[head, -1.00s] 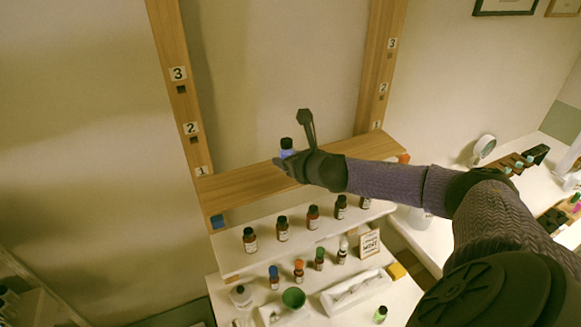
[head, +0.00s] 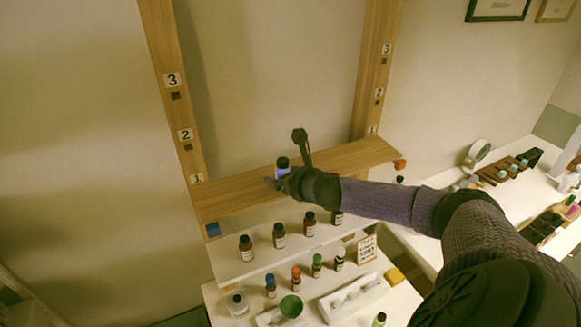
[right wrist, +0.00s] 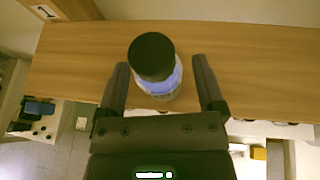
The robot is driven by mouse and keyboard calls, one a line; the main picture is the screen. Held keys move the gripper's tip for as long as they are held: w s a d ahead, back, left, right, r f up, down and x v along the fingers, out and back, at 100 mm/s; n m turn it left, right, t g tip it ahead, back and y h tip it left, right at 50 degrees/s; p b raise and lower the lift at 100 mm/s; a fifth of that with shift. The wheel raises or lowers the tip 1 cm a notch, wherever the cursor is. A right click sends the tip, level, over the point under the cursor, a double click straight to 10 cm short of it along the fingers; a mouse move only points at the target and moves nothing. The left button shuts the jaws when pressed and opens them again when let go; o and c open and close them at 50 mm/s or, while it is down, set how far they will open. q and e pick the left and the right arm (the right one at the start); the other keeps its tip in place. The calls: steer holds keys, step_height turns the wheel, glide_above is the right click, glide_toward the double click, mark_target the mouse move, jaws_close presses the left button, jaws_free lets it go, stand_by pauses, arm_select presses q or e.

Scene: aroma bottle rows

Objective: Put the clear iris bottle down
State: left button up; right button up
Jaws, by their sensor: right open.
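The clear iris bottle (head: 283,168), with a black cap and a blue-violet label, is at the wooden shelf board (head: 235,193). In the right wrist view the bottle (right wrist: 156,66) looks upright over the board, between the two fingers of my right gripper (right wrist: 160,64). The fingers are open, with a gap on each side of the bottle. In the head view my right gripper (head: 279,178) hides the bottle's lower part, so its base contact is hard to see. My left gripper is not in view.
Below the board, a white step holds several brown bottles (head: 279,236). The lower step has smaller bottles, a green cup (head: 291,306) and a white tray (head: 356,297). Numbered wooden posts (head: 174,100) flank the board. The board's left part is clear.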

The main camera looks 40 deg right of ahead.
steer(key=p+v, duration=0.4)
steer(key=v, duration=0.8)
steer(key=s+d+f+m+g+h, duration=0.3)
steer(key=s+d+f+m+h, duration=0.1)
steer(key=d+f+m, duration=0.45)
steer(key=s+a+f+m+g, duration=0.1)
steer(key=s+f+m+g, duration=0.1)
steer(key=s+f+m, duration=0.5)
steer(key=s+a+f+m+g, duration=0.1)
steer(key=s+f+m+g, duration=0.3)
steer(key=f, duration=0.5)
steer(key=s+a+f+m+g+y, duration=0.1)
steer(key=s+a+f+m, duration=0.3)
steer(key=a, duration=0.4)
steer(key=s+a+f+m+g+y, duration=0.1)
steer(key=s+a+f+m+y, duration=0.2)
steer(key=a, duration=0.6)
steer(key=s+a+f+m+g+y, duration=0.1)
steer(key=s+a+f+m, duration=0.4)
steer(key=s+a+f, duration=0.2)
steer(key=a, duration=0.2)
steer(key=shift+s+a+y, duration=0.25)
steer(key=shift+s+y, duration=0.1)
steer(key=shift+y, duration=0.05)
